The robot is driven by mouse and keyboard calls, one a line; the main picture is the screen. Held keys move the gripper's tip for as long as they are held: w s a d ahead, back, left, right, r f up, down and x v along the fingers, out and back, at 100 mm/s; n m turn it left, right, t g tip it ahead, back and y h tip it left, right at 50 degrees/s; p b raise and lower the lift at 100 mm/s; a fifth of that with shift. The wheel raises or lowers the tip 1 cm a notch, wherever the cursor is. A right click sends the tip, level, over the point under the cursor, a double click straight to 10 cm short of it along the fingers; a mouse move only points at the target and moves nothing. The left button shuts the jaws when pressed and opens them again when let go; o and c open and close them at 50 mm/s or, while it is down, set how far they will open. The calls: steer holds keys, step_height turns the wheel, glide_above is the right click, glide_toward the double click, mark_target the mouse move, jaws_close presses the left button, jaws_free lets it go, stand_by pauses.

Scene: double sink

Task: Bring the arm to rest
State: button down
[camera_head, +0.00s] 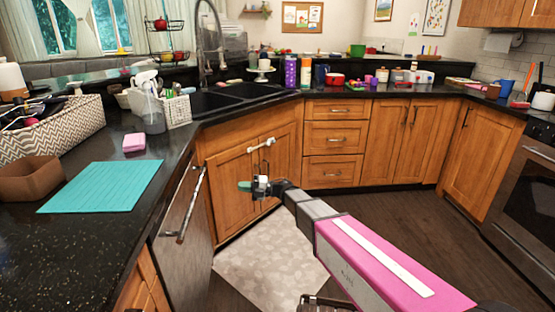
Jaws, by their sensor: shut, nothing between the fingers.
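My arm (365,262) reaches in from the lower right, with a pink and grey link. My gripper (245,186) is at its end, near the middle of the view, in front of the wooden cabinet doors under the sink (240,172). Its fingers point left. They are small here, and they look shut and empty. I cannot tell how far the fingertips are from the doors.
The black counter (90,238) runs along the left, with a teal mat (105,187) on it. The dishwasher (185,240) is below, with a protruding handle. A pale rug (270,262) lies on the floor. Drawers (333,138) stand behind my arm.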

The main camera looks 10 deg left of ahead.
steer(key=w+d+r+m+t+h, duration=0.1)
steer(key=w+d+m+t+h, duration=0.3)
steer(key=w+d+m+t, duration=1.05)
steer(key=w+d+f+m+t+h, duration=0.1)
steer(key=d+f+m+t+h, duration=0.15)
steer(key=d+m+h, duration=0.5)
steer(key=d+f+m+t+h, duration=0.2)
steer(key=d+m+t+h, duration=0.15)
steer(key=d, duration=0.75)
steer(key=s+d+f+m+g+h, duration=0.3)
steer(key=s+d+f+m+g, duration=0.3)
steer(key=d, duration=0.3)
steer(key=s+d+f+m+g+h, duration=0.25)
steer(key=s+d+m+g, duration=0.2)
steer(key=s+d, duration=0.45)
steer(key=s+d+f+m+g+y, duration=0.1)
steer(key=s+d+m+g, duration=0.1)
steer(key=s, duration=0.8)
steer(key=shift+f+m+g, duration=0.35)
steer(key=shift+m+g, duration=0.35)
steer(key=shift+g, duration=0.4)
steer(key=shift+y, duration=0.25)
